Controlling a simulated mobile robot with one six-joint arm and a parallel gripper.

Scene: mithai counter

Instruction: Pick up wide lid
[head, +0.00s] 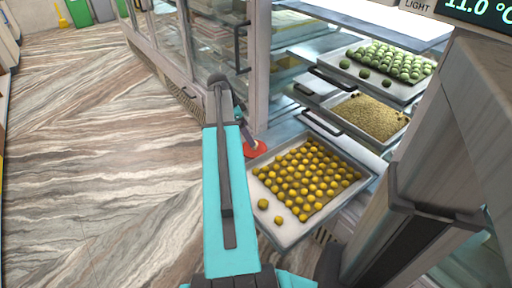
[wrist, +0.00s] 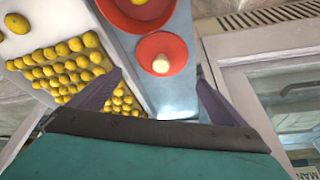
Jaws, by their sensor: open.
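A red round lid with a pale knob (wrist: 162,62) lies on a grey-blue surface in the wrist view, near the middle. It fits the wide lid, though its width is hard to judge. A larger red round dish or pot (wrist: 125,14) with something yellow inside is beside it, cut by the top edge. My gripper (wrist: 159,78) is open, its two dark fingers either side of the lid in the picture, with nothing between them gripped. In the head view a red round piece (head: 262,151) shows partly behind my arm.
A tray of yellow sweets (head: 285,232) stands right beside the red piece, close to my arm. Trays of tan (head: 340,128) and green sweets (head: 398,92) sit on shelves behind it. A glass-doored cabinet (head: 180,50) stands behind. The floor (head: 90,170) on the left is clear.

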